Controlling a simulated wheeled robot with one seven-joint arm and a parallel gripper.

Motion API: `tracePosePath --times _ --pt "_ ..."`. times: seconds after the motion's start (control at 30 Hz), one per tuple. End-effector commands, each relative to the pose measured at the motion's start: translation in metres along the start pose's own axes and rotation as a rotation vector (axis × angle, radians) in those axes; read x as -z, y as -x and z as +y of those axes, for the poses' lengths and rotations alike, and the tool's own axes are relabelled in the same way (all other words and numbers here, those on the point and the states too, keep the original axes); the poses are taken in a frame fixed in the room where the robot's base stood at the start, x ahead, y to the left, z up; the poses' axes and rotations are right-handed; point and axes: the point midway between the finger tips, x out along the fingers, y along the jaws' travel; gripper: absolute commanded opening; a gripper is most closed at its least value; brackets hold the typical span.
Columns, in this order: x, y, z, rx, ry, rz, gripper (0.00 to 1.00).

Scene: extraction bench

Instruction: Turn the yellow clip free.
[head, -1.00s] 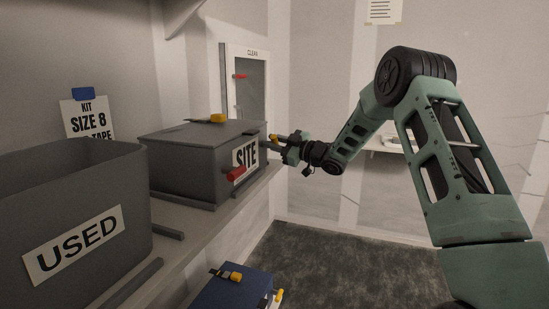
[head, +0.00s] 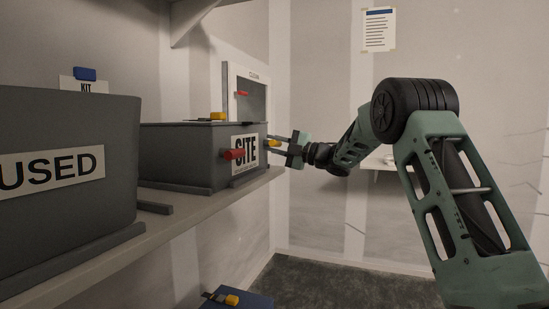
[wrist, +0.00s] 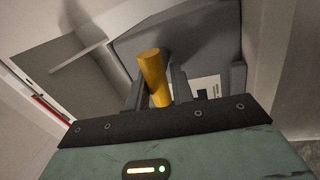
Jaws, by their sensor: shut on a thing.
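The grey box labelled SITE (head: 190,158) stands on the shelf, lid closed. A yellow clip (head: 273,143) sticks out at its right front end, and my gripper (head: 276,143) is there with a finger on either side of it. In the wrist view the clip (wrist: 154,76) is a yellow peg between the two fingers (wrist: 155,92), and my gripper is shut on it. A second yellow clip (head: 217,116) lies on the lid. A red clip (head: 233,154) sits on the front beside the SITE label.
A large grey bin labelled USED (head: 60,200) stands at the left on the shelf (head: 150,235). A blue case (head: 250,300) with a yellow clip (head: 232,300) is low at the bottom. The floor at the right is open.

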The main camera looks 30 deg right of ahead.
Motion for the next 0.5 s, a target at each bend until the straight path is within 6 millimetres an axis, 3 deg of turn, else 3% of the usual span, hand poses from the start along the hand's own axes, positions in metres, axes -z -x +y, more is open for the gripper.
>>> tracePosePath --times 0.5 --pt "0.0016 -0.0009 0.0004 -0.005 0.150 0.034 0.01"
